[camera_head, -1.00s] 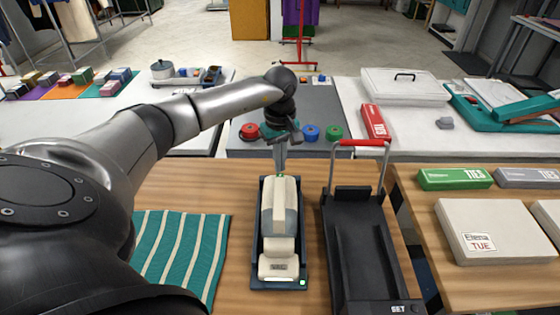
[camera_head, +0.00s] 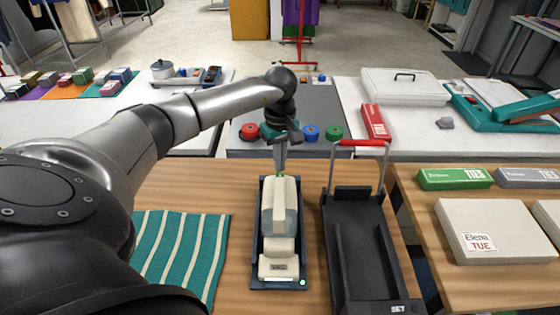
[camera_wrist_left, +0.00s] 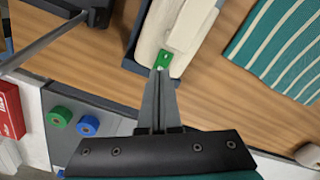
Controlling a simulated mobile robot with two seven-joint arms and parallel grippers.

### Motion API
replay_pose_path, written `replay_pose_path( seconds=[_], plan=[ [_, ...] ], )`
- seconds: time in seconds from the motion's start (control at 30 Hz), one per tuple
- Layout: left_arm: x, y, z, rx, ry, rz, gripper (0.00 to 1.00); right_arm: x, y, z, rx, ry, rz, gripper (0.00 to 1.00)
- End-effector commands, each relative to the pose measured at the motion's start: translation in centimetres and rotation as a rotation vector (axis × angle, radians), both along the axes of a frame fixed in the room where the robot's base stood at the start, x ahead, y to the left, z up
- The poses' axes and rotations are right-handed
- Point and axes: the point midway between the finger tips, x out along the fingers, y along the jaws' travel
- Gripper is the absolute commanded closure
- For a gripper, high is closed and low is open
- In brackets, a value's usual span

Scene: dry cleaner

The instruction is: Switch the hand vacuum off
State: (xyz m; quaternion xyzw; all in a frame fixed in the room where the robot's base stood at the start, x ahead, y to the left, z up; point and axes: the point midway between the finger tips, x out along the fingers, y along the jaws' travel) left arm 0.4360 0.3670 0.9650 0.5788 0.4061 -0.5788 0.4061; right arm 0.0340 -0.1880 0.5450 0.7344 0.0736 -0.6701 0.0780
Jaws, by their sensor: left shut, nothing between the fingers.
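The hand vacuum (camera_head: 280,215) is cream and grey and lies in a dark blue tray-like base (camera_head: 262,240) on the wooden table. A small green light shows on the base's near right corner. My left gripper (camera_head: 279,172) is shut and empty, pointing down at the vacuum's far end. In the left wrist view the shut fingertips (camera_wrist_left: 160,70) are at a small green switch (camera_wrist_left: 164,60) on the vacuum (camera_wrist_left: 180,25). They look to be touching or very close to it; I cannot tell which. My right gripper is not in view.
A black stand with a red-topped metal handle (camera_head: 360,230) stands just right of the vacuum. A teal striped cloth (camera_head: 185,250) lies to the left. Red, blue and green spools (camera_head: 311,132) sit on the grey surface behind. White boxes (camera_head: 495,230) are at right.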

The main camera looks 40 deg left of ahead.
Motion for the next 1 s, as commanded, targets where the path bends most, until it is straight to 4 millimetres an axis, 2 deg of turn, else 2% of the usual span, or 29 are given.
replay_pose_path(
  seconds=[1.0],
  plan=[
    [0.0, 0.0, -1.2, 0.000, 0.000, 0.000, 1.00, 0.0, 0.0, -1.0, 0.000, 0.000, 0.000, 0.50]
  ],
)
